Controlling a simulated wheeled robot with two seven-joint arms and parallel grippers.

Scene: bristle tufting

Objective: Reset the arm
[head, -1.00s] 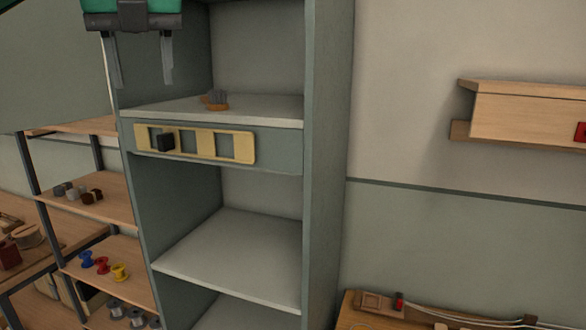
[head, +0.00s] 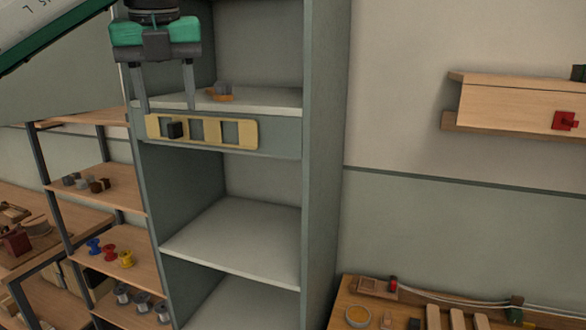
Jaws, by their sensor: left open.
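My left gripper (head: 167,108) is at the upper left of the head view. Its two grey fingers point down, apart and empty, in front of the left side of a tall grey-green cabinet (head: 322,150). Behind and just right of the fingers, a small brush-like item (head: 220,92) with a grey top and orange-brown base lies on the cabinet's upper shelf (head: 270,101). A yellow frame (head: 248,133) with several openings is on the cabinet front below that shelf. A dark block (head: 175,129) sits at its left opening. My right gripper is not in view.
The cabinet's middle shelf (head: 240,240) is empty. An open rack (head: 110,190) with small spools stands at left. A wooden wall shelf (head: 510,103) with a red item (head: 564,121) is at right. A workbench (head: 345,310) with small parts is at lower right.

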